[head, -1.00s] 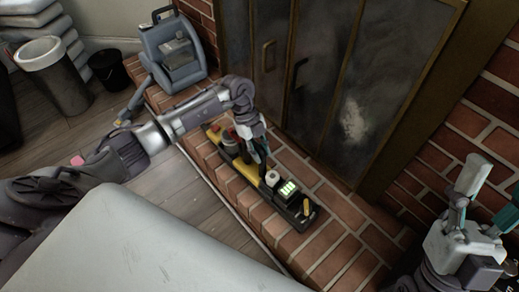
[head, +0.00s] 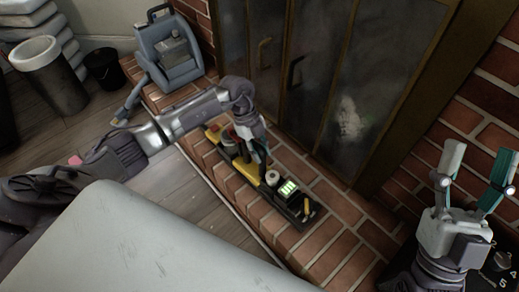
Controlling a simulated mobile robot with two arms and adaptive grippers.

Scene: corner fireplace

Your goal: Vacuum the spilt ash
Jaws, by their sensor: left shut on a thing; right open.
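A long yellow-and-black tray (head: 224,153) lies on the brick hearth, with a pale roll, a black block with a lit green face and a yellow handle at its near end. My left gripper (head: 262,158) reaches down at its middle and is shut; its fingertips are partly hidden, and it seems to hold the tray or something in it. A blue-grey boxy machine (head: 172,52), possibly the vacuum, stands at the hearth's far end. A whitish, ash-like smudge (head: 349,116) shows on the fireplace door. My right gripper (head: 482,165) is open and empty, fingers up, at the right.
Dark fireplace doors (head: 310,75) with handles stand behind the hearth (head: 335,225). A grey bin (head: 52,80), a small black bucket (head: 103,66) and stacked pale bags (head: 28,15) stand at upper left. A black dial panel (head: 503,262) is at lower right. Wooden floor is clear beside the hearth.

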